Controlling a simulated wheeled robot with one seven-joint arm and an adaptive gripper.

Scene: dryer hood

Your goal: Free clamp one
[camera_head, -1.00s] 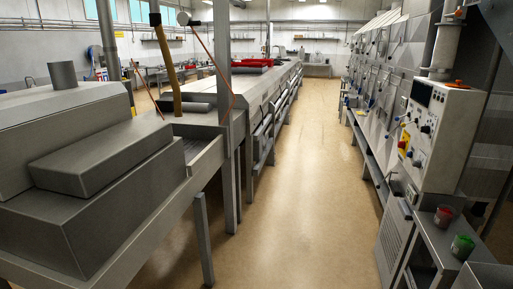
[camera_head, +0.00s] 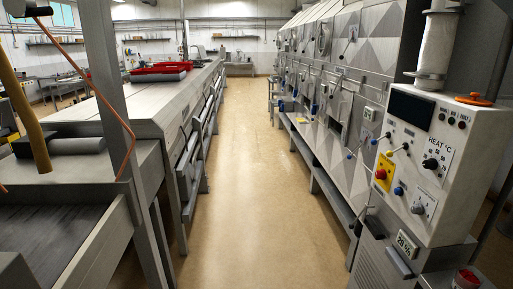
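I cannot pick out clamp one with certainty in this view. Along the right, a grey panelled machine (camera_head: 345,75) carries several small handles and levers with blue, red and white knobs, too small to tell which, if any, is a clamp. Nearest on the right is a pale control box (camera_head: 400,222) with a black display (camera_head: 411,110), a "HEAT °C" dial (camera_head: 431,163) and a red button on a yellow plate (camera_head: 383,172). An orange handle (camera_head: 474,99) sits on its top. My gripper is not in view.
A tan aisle (camera_head: 235,200) runs clear between the machines. On the left are a long grey machine (camera_head: 165,100) with red trays (camera_head: 158,73) on top, and a metal post (camera_head: 108,100). A red-rimmed can (camera_head: 466,279) stands at the lower right.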

